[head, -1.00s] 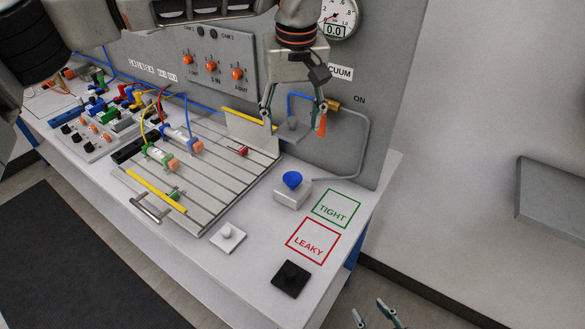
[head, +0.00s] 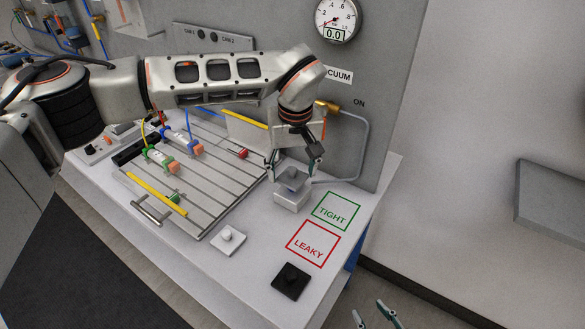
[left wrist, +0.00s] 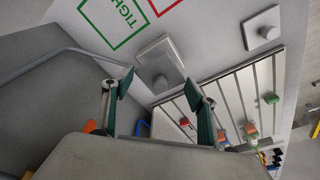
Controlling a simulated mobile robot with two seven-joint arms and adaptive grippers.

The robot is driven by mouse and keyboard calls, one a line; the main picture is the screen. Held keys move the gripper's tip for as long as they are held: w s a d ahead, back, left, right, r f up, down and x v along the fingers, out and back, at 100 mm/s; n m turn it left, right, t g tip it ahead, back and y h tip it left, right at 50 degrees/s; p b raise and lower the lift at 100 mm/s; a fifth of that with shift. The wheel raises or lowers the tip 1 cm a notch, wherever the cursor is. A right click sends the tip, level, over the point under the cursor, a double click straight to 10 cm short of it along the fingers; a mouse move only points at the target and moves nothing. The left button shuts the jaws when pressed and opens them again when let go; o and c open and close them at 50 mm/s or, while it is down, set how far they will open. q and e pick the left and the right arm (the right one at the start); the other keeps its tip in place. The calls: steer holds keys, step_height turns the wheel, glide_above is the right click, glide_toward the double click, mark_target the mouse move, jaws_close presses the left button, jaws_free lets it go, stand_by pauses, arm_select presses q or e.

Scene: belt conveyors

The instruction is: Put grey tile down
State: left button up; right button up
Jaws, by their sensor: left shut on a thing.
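The tile is level, right above the white block (head: 291,201) beside the TIGHT square. It hides the block's blue cup, and I cannot tell whether it touches the cup. The left wrist view shows the tile (left wrist: 157,62) beyond my left fingertips (left wrist: 158,88). My right gripper (head: 374,316) is at the bottom edge, open and empty, away from the bench.
The green TIGHT square (head: 336,210) and red LEAKY square (head: 313,243) are empty. A white tile (head: 228,239) and a black tile (head: 291,281) lie near the front edge. A slotted plate (head: 215,190) is on the left. A gauge panel (head: 375,90) stands behind.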

mark_target(294, 183)
arm_select(q)
steer(key=shift+f, duration=0.1)
steer(key=o, duration=1.1)
steer(key=r, duration=0.4)
steer(key=s+r, duration=0.1)
steer(key=r, duration=0.7)
steer(key=shift+s+d+r+b, duration=0.15)
steer(key=shift+s+d+b, duration=0.05)
steer(key=shift+s+b, duration=0.2)
steer(key=shift+s, duration=0.1)
